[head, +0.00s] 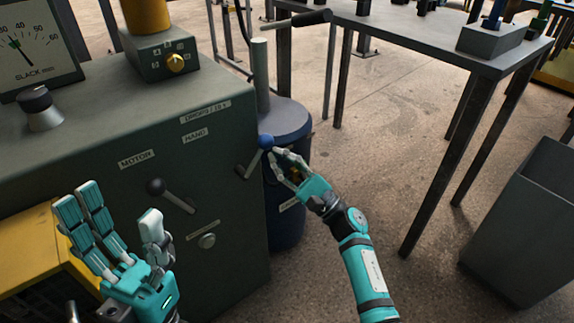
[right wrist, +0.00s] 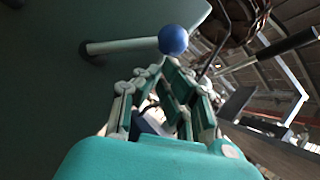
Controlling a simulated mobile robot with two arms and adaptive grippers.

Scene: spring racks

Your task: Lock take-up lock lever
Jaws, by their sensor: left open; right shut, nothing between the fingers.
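A lever with a blue ball knob (head: 265,142) and a metal arm stands on the right end of the dark green machine cabinet (head: 225,255). Its arm slants up and right. It also shows in the right wrist view, with the blue knob (right wrist: 173,39) just beyond my fingertips. My right gripper (head: 277,158) is shut and empty, its fingertips close beside the knob; I cannot tell whether they touch. My left gripper (head: 115,208) is open and empty in front of the cabinet at lower left. No label naming the take-up lock is readable.
A black-knobbed lever (head: 157,187) sits under the MOTOR label on the cabinet front. A dark blue drum (head: 290,225) stands behind the right gripper. A grey table (head: 430,35) and a grey bin (head: 530,215) stand at right. The floor between is clear.

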